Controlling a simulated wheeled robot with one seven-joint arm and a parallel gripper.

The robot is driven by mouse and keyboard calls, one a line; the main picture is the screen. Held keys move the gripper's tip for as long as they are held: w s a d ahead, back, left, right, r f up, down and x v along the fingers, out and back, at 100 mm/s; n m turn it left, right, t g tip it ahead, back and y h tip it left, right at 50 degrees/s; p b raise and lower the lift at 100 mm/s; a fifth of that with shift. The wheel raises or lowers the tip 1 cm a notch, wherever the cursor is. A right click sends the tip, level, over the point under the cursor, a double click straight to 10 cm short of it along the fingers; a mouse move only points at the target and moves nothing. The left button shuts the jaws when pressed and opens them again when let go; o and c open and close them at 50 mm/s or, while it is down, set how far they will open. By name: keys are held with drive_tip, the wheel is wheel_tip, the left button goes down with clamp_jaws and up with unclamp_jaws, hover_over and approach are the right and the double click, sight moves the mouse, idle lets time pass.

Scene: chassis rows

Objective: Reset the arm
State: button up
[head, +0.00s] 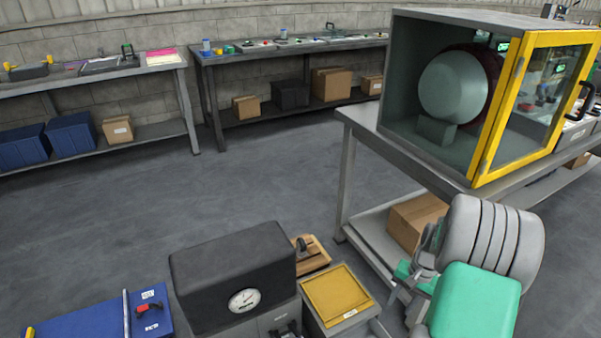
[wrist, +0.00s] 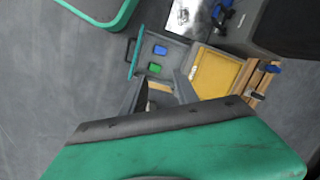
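My arm, green and grey, fills the lower right of the head view. My gripper (wrist: 160,92) shows in the wrist view as two dark grey fingers beyond a green and grey housing. The fingers stand apart, and I see nothing held between them. Beyond them is an open grey drawer (wrist: 178,58) with a blue block (wrist: 160,50) and a green block (wrist: 154,67) inside. My gripper's fingertips are not clear in the head view, where arm parts overlap.
A yellow-topped cabinet (head: 336,294) stands beside a dark box with a gauge (head: 225,275). A steel table (head: 362,121) at the right carries a cabinet with an open yellow-framed door (head: 484,135). A blue case (head: 100,318) is at lower left. The floor at middle left is clear.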

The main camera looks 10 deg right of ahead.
drive_tip(key=a+r+n+p, duration=0.1)
drive_tip(key=a+r+p, duration=0.25)
drive_tip(key=r, duration=0.45)
drive_tip(key=w+a+r+n+t+h+p, duration=0.15)
drive_tip(key=a+r, duration=0.25)
drive_tip(key=r, duration=0.4)
drive_tip(key=s+a+r+n+g+p, duration=0.1)
drive_tip(key=a+r+p, duration=0.3)
drive_tip(key=r, duration=0.4)
drive_tip(key=s+a+r+n+t+p, duration=0.1)
drive_tip(key=s+a+r+p, duration=0.3)
drive_tip(key=r, duration=0.4)
drive_tip(key=s+a+r+n+t+p, duration=0.1)
drive_tip(key=s+a+r+n+p, duration=0.2)
drive_tip(key=a+r, duration=0.5)
drive_tip(key=r+n+p, duration=0.1)
drive_tip(key=p, duration=0.1)
drive_tip(key=shift+s+r+t+p, duration=0.3)
drive_tip(key=shift+s+t+p, duration=0.05)
drive_tip(key=shift+s, duration=0.05)
